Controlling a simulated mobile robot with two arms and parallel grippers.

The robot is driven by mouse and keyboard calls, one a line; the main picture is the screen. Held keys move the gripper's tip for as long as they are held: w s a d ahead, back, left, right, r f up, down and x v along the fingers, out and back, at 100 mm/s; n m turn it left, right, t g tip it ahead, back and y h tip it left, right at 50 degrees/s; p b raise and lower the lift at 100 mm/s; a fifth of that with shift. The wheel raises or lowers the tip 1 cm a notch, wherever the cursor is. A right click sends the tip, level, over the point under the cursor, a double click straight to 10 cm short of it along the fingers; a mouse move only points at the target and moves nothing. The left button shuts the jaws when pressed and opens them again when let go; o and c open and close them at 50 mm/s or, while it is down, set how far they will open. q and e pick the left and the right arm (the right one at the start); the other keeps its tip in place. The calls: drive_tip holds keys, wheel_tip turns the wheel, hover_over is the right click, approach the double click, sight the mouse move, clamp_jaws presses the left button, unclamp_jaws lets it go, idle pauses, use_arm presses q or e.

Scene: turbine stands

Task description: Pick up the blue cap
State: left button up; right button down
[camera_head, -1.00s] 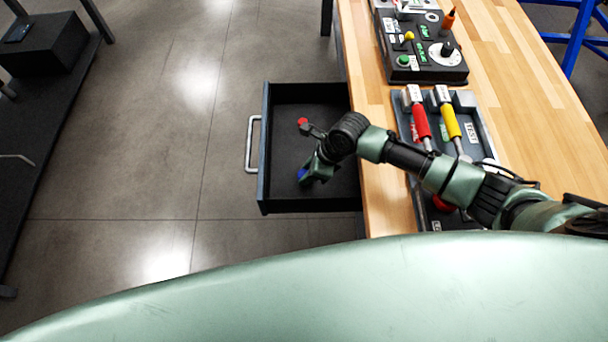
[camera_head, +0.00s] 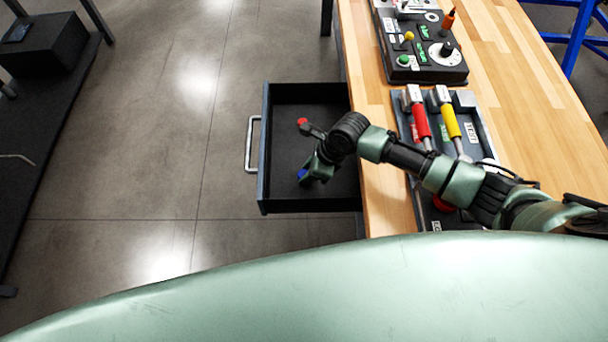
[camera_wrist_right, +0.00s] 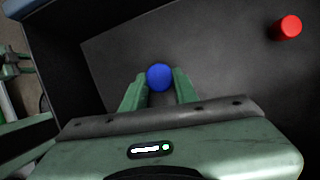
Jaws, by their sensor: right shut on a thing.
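The blue cap (camera_wrist_right: 160,77) is round and sits between the two green fingers of my right gripper (camera_wrist_right: 158,88) in the right wrist view. The fingers are shut on it. In the head view the blue cap (camera_head: 302,174) shows as a small patch at the tip of the right gripper (camera_head: 308,178), inside the open drawer (camera_head: 285,207). I cannot tell whether the cap touches the drawer floor. My left gripper is not in view.
A red cap (camera_head: 302,121) lies in the drawer, and also shows in the right wrist view (camera_wrist_right: 288,27). The wooden workbench (camera_head: 500,50) holds a control panel (camera_head: 425,70) and a tray with a red-handled tool (camera_head: 421,121) and a yellow-handled tool (camera_head: 450,122).

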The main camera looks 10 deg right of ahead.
idle(0.4)
wheel_tip(320, 180, up, 20)
idle(0.6)
drive_tip(key=c, duration=1.9)
unclamp_jaws()
clamp_jaws()
